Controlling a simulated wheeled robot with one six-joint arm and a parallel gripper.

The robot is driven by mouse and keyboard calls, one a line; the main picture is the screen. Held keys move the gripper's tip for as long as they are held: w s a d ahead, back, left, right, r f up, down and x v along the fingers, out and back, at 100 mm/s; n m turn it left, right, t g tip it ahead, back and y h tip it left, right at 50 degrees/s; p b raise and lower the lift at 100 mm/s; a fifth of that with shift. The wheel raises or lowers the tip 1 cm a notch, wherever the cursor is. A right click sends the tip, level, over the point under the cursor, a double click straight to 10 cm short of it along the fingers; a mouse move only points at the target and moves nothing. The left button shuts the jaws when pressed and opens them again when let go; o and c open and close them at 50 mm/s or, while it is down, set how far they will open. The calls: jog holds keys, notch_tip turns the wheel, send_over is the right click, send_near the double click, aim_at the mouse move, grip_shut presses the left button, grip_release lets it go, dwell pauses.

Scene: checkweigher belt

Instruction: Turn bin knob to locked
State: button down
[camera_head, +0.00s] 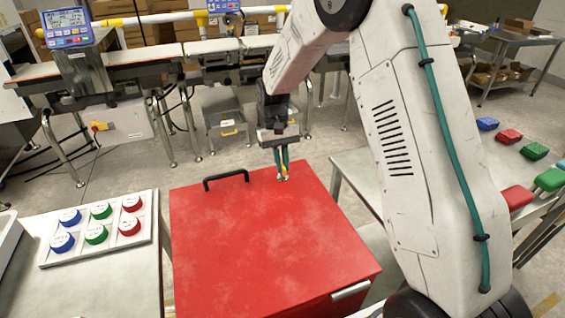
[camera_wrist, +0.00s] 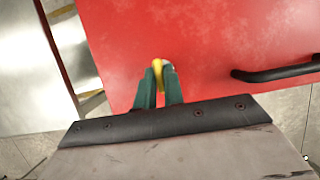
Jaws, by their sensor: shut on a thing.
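The red bin (camera_head: 260,240) stands in the middle of the head view, with its lid closed and a black handle (camera_head: 226,178) near its far edge. My gripper (camera_head: 282,174) is over the far right part of the lid. In the wrist view its green fingers (camera_wrist: 158,88) are shut on the yellow bin knob (camera_wrist: 159,64). Most of the knob is hidden between the fingers, so I cannot tell its setting. The bin's red lid (camera_wrist: 220,40) and black handle (camera_wrist: 275,74) also show in the wrist view, the handle to the right of the fingers.
A left table holds a white tray (camera_head: 46,262) of blue, green and red round pieces. A right table carries several coloured blocks, including a red one (camera_head: 517,197).

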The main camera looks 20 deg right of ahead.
jog(key=c, duration=1.5)
grip_release()
jog(key=v, duration=0.7)
jog(key=shift+r, duration=0.4)
jog(key=shift+w, duration=0.2)
jog(key=s, duration=0.1)
jog(key=s+f, duration=0.1)
jog(key=shift+s+d+f, duration=0.15)
jog(key=shift+s+f, duration=0.05)
jog(key=shift+s, duration=0.05)
jog(key=s+d+r+t, duration=0.1)
jog(key=s+r, duration=0.4)
jog(key=s, duration=0.6)
jog(key=s+d+r+t, duration=0.1)
jog(key=s+r+t, duration=0.2)
jog(key=s, duration=0.9)
jog(key=s+d+r+t, duration=0.1)
jog(key=s+r, duration=0.6)
jog(key=s, duration=0.5)
jog(key=shift+s+t, duration=0.15)
jog(key=shift+t, duration=0.25)
